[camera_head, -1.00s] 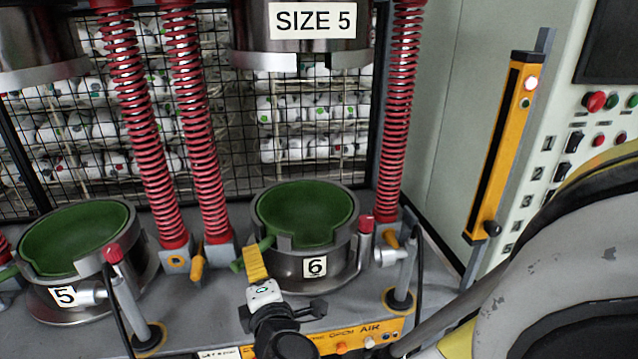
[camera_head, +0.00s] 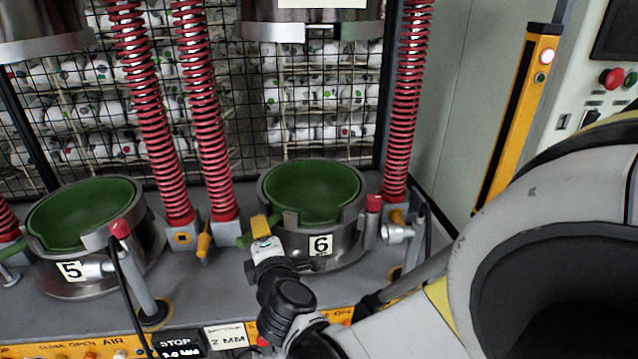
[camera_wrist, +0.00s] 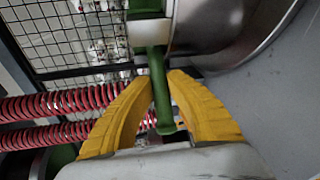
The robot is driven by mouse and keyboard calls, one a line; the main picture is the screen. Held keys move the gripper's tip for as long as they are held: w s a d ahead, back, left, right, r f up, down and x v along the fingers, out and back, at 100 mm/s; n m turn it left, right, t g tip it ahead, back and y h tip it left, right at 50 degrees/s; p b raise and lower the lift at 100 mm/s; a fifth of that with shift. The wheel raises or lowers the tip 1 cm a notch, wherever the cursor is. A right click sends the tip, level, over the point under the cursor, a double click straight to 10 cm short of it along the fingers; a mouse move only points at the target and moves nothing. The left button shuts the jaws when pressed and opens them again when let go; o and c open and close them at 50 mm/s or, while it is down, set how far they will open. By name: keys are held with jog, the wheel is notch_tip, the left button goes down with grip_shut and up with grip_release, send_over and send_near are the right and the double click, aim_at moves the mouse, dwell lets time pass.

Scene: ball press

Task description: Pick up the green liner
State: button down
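A green liner (camera_head: 312,190), a bowl shape, sits inside the metal mould marked 6 (camera_head: 345,235). Its green handle sticks out at the left of the mould. My gripper (camera_head: 258,228) is at this handle, beside the mould's left front. In the wrist view the green handle (camera_wrist: 160,95) runs between my yellow fingers (camera_wrist: 160,78). The fingertips close in on both sides of it and appear to touch it. The handle's end points toward my palm. A second green liner (camera_head: 80,210) sits in the mould marked 5 (camera_head: 98,275) at the left.
Red springs on posts (camera_head: 205,130) stand behind the moulds. A metal upper press part (camera_head: 310,22) hangs above mould 6. A small post with a red cap (camera_head: 373,204) stands at its right. A wire mesh fence (camera_head: 240,110) closes off the back. A yellow light bar (camera_head: 520,110) stands right.

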jog(key=shift+r, duration=0.1)
notch_tip(320, 180, up, 18)
jog(key=p, duration=0.7)
dwell(0.4)
